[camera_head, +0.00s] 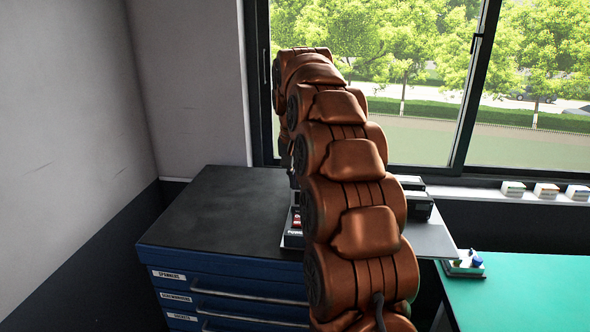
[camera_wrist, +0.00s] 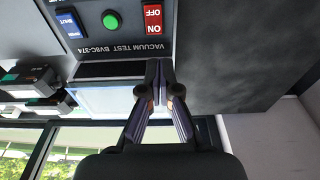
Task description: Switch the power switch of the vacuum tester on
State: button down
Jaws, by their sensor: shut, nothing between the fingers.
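The vacuum tester's dark panel (camera_wrist: 115,44), labelled VACUUM TEST, fills the upper middle of the wrist view, upside down. Its red power switch (camera_wrist: 153,18) has OFF and ON marks; I cannot tell which side is pressed. A green button (camera_wrist: 110,20) sits beside it. My gripper (camera_wrist: 160,63) is shut and empty, its fingertips pointing at the panel's lower edge in the picture, a little below the switch. I cannot tell if they touch. In the head view, the tester (camera_head: 291,241) and its red switch (camera_head: 297,222) show partly behind my arm, and the gripper is hidden.
The tester stands on a blue drawer cabinet (camera_head: 225,289) with a dark top, clear on its left. A wall is at the left, a window behind. Black devices (camera_wrist: 32,80) stand beside the tester. A green table (camera_head: 525,290) is at the right.

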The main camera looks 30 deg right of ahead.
aim_at(296, 214)
jog(key=shift+w+d+f+p, duration=0.15)
jog(key=shift+f+p, duration=0.3)
jog(key=shift+f, duration=1.1)
jog(key=shift+w+d+f+p, duration=0.15)
jog(key=shift+f+p, duration=0.35)
jog(key=shift+f, duration=1.05)
jog(key=shift+w+d+f+p, duration=0.15)
jog(key=shift+f+p, duration=0.3)
jog(key=shift+f, duration=1.1)
jog(key=shift+w+f, duration=0.1)
jog(key=shift+f, duration=0.25)
jog(key=shift+r, duration=0.1)
jog(key=shift+s+a+r+b, duration=0.35)
jog(key=shift+s+a+b, duration=0.1)
jog(key=shift+s, duration=0.05)
jog(key=shift+r, duration=0.1)
